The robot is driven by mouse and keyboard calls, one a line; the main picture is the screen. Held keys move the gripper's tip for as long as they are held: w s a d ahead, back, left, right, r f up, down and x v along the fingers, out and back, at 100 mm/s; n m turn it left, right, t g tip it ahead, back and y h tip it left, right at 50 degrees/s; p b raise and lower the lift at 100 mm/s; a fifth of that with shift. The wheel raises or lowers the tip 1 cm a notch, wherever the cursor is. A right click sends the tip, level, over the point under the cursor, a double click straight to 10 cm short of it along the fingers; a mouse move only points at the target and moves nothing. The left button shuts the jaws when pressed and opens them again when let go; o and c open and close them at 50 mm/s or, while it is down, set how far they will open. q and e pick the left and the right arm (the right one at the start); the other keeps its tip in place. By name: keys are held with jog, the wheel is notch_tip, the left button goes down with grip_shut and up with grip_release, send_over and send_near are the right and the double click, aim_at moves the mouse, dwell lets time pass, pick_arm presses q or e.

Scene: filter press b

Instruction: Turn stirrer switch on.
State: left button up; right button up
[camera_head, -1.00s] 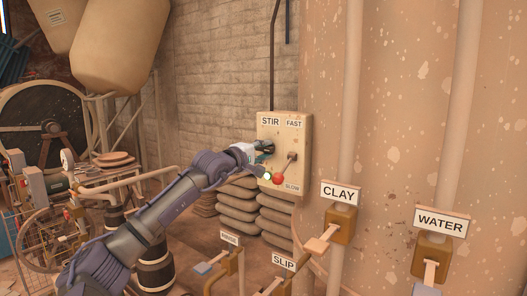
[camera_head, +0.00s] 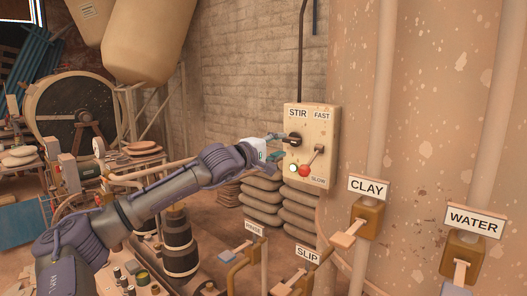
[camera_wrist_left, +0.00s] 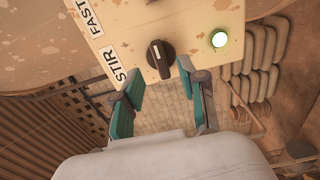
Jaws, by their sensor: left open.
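The stirrer switch is a black rotary knob (camera_head: 295,139) under the STIR label on a cream control box (camera_head: 329,133). In the left wrist view the knob (camera_wrist_left: 160,58) has a pale pointer line and sits just beyond my fingertips. My left gripper (camera_head: 279,144) is open, with its teal fingers (camera_wrist_left: 158,76) spread on either side of the knob's line and nothing between them. It appears apart from the knob, slightly to its left in the head view. A green-rimmed lamp (camera_head: 293,167) below the knob looks bright; it also shows in the wrist view (camera_wrist_left: 219,40). My right gripper is out of view.
The box also carries a FAST/SLOW lever (camera_head: 318,150) and a red button (camera_head: 304,171). Stacked sacks (camera_head: 262,200) lie below. CLAY (camera_head: 368,218) and WATER (camera_head: 463,250) valves stand to the right, with RINSE and SLIP valves lower down.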

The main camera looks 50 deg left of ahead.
pick_arm(q)
jog(key=shift+s+d, duration=0.15)
jog(key=shift+s, duration=1.35)
jog(key=shift+s+d, duration=0.15)
jog(key=shift+s, duration=1.3)
